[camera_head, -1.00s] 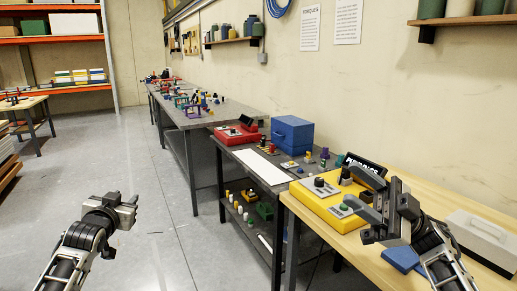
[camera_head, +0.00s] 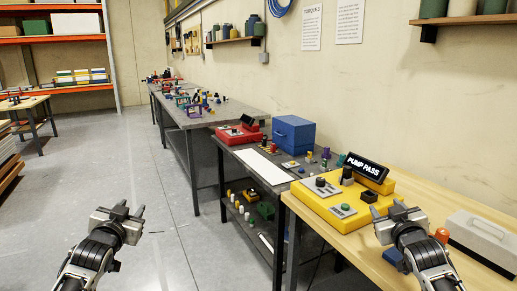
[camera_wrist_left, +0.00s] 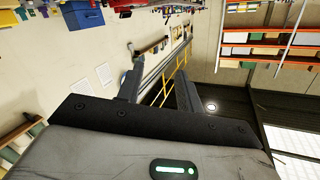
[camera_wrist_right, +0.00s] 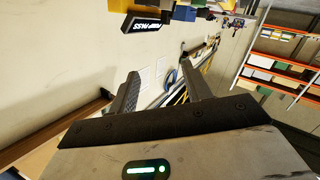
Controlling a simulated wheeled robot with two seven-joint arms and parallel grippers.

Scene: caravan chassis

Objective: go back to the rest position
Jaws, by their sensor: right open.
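My left gripper (camera_head: 130,211) is raised over the open floor at the left in the head view, with nothing near it. In the left wrist view its two fingers (camera_wrist_left: 158,88) stand apart with nothing between them. My right gripper (camera_head: 411,208) is over the front part of the wooden table (camera_head: 456,213), right of the yellow test station (camera_head: 343,207). In the right wrist view its fingers (camera_wrist_right: 162,88) are apart and empty. The station's black display (camera_head: 367,165) reads "PUMP PASS"; it also shows in the right wrist view (camera_wrist_right: 147,24).
A grey case (camera_head: 482,236) and an orange-red knob (camera_head: 442,235) lie right of my right gripper. A blue object (camera_head: 394,258) is partly hidden by it. A dark bench holds a blue box (camera_head: 293,134) and a red station (camera_head: 237,133). The floor (camera_head: 150,170) at the left is clear.

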